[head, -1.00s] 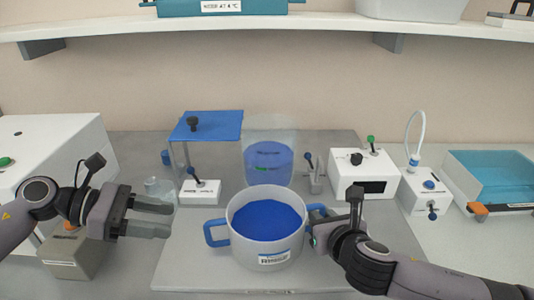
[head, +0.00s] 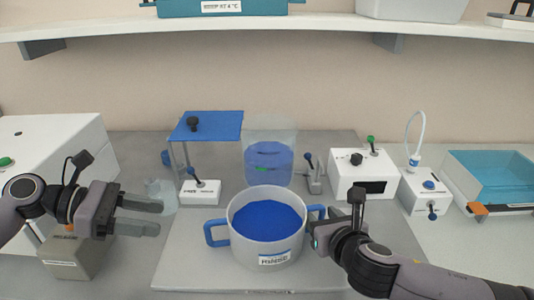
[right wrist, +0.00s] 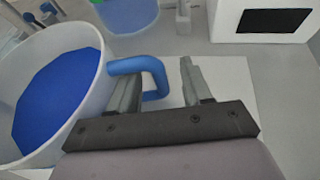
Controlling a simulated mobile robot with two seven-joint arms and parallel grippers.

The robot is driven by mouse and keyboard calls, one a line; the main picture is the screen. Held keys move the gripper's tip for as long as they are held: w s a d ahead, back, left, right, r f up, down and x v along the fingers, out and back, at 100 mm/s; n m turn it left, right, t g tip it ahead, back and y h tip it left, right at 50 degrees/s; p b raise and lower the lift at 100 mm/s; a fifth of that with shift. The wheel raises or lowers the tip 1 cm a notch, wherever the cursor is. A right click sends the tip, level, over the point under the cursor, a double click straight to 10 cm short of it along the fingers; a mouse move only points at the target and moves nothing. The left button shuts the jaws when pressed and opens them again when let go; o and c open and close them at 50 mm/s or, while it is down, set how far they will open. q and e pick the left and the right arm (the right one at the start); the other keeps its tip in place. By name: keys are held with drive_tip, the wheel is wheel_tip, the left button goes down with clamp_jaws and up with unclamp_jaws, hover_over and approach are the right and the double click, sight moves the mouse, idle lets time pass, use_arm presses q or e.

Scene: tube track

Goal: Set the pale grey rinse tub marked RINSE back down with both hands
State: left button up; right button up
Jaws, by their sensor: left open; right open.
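The pale grey rinse tub (head: 267,254) stands upright on the light mat at the front middle, with blue contents and a label on its front. Its blue left handle (head: 215,233) is free, and my open left gripper (head: 150,215) is empty, well to the left of it. My right gripper (head: 318,233) is at the tub's right handle (head: 318,211). In the right wrist view my right gripper (right wrist: 165,80) is open, with the blue handle (right wrist: 153,72) between its fingers. The tub wall (right wrist: 85,105) shows to the left there.
Behind the tub stands a clear container (head: 270,140) with blue liquid. A blue-topped stand (head: 208,128) is back left, a white box (head: 362,176) back right. A small clear bottle (head: 161,192) is close to my left gripper. A shelf (head: 300,30) runs above.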

drive_tip(key=shift+v, duration=3.25)
drive_tip(key=shift+s, duration=0.1)
